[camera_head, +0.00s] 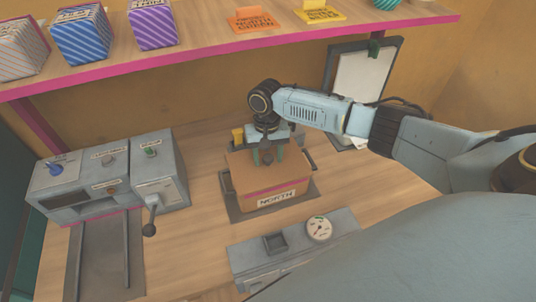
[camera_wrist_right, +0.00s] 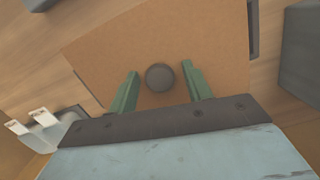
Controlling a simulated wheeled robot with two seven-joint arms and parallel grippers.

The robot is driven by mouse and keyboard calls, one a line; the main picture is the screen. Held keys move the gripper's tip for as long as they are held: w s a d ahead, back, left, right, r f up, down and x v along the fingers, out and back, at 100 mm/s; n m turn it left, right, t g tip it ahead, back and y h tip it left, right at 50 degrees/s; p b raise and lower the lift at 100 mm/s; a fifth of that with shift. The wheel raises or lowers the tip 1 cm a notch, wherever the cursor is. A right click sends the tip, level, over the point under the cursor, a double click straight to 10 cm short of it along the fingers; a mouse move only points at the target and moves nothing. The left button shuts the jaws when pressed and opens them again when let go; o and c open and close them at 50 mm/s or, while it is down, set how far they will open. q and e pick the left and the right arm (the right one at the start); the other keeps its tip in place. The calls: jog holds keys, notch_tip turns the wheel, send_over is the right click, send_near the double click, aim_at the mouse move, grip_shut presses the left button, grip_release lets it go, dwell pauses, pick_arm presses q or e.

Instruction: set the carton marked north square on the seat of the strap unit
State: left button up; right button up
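The brown carton marked NORTH (camera_head: 285,178) stands upright on the dark seat (camera_head: 234,212) of the strap unit, its sides roughly in line with the seat's edges. A strip of seat shows at its left and front; the rear is hidden. My right gripper (camera_head: 268,158) is over the carton's top. In the right wrist view its two green fingers (camera_wrist_right: 160,82) are apart, on either side of a dark round knob (camera_wrist_right: 160,77) on the carton top (camera_wrist_right: 190,40), with gaps showing between fingers and knob. My left gripper is not in view.
A grey machine with a lever (camera_head: 150,228) stands at the left, a grey box with a dial (camera_head: 319,229) in front. Dark brackets (camera_head: 311,160) flank the carton. A pink-edged shelf (camera_head: 200,50) with striped boxes is above. Bare wood shows left of the seat.

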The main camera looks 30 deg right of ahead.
jog(key=r, duration=0.5)
jog(key=w+r, duration=0.1)
jog(key=r, duration=0.1)
jog(key=shift+d+r, duration=0.15)
jog(key=shift+r, duration=0.25)
jog(key=shift+s, duration=0.1)
